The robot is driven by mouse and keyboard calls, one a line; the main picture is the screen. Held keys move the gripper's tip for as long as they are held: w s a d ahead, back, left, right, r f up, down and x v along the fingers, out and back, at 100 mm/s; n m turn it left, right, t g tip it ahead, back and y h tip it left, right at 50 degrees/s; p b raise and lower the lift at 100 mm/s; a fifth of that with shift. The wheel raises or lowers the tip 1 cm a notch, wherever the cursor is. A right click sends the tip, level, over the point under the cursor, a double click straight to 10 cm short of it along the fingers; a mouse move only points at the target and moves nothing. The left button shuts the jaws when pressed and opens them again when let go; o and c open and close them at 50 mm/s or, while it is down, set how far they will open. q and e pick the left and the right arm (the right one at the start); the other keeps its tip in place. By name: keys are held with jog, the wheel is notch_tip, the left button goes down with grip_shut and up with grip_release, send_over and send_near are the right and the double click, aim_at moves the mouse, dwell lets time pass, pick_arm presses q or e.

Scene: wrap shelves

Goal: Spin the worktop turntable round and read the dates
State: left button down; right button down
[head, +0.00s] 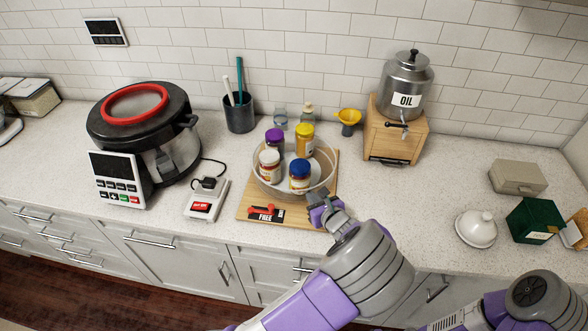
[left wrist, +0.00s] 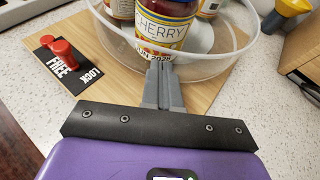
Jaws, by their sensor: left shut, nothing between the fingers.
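The turntable is a clear round tray (head: 263,188) on a wooden board (head: 247,212). It carries jars with a purple lid (head: 274,135), a yellow lid (head: 304,130), a white lid (head: 269,157) and a blue lid (head: 300,168). In the left wrist view a jar labelled CHERRY (left wrist: 163,25) faces me; its date reads "UN 2026", with the first letter unclear. My left gripper (head: 317,199) is shut and empty, its fingertips (left wrist: 161,64) at the tray's near wall; I cannot tell whether they touch. My right gripper is out of view.
A FREE/LOCK plate (left wrist: 72,66) with a red knob nearer FREE lies on the board's front left. A scale (head: 206,200) and cooker (head: 150,130) stand left. An oil dispenser (head: 405,85) stands behind right.

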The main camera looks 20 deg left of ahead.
pick_arm(q)
jog(key=shift+s+a, duration=0.2)
jog(key=shift+a, duration=0.05)
jog(key=shift+s+d, duration=1.15)
jog(key=shift+s, duration=0.2)
jog(key=shift+p, duration=0.3)
jog(key=p+v, duration=0.1)
jog(key=v, duration=0.6)
jog(key=shift+s+d, duration=0.2)
jog(key=shift+d, duration=0.05)
